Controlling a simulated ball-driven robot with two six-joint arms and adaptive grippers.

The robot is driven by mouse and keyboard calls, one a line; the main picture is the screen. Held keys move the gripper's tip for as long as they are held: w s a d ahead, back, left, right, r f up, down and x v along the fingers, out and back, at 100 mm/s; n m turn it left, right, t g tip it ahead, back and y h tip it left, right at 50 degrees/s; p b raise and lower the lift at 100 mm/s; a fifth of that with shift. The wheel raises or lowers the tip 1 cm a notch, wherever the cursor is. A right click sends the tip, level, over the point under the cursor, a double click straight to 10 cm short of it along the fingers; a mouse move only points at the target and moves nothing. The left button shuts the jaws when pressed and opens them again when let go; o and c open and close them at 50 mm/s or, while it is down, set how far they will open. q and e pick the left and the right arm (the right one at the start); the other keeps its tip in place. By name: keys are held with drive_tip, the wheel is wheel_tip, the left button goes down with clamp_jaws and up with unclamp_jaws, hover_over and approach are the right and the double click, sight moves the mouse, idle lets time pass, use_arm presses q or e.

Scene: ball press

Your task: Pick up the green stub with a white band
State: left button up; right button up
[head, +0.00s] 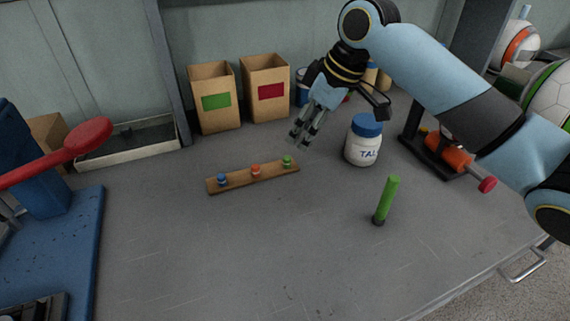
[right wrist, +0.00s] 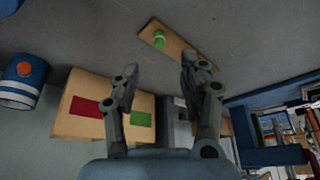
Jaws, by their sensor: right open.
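A narrow wooden rack (head: 237,179) lies on the grey table and holds three small stubs. The green stub (head: 287,161) stands at its right end; its white band is too small to make out clearly. The green stub also shows in the right wrist view (right wrist: 159,40), on the rack (right wrist: 180,47) beyond the fingertips. My right gripper (head: 300,138) is open and empty, above and a little behind the green stub, apart from it. In the right wrist view its two fingers (right wrist: 160,72) are spread. My left gripper does not show.
The rack also holds a blue stub (head: 222,179) and an orange stub (head: 256,171). A white jar with a blue lid (head: 363,142) and an upright green stick (head: 387,200) stand to the right. Two cardboard boxes (head: 226,121) (head: 277,111) stand behind. The table in front is clear.

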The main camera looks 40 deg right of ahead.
sight(288, 158)
drive_tip(key=b+x, duration=0.1)
drive_tip(key=x, duration=0.8)
drive_tip(key=shift+w+r, duration=0.1)
drive_tip(key=c, duration=0.8)
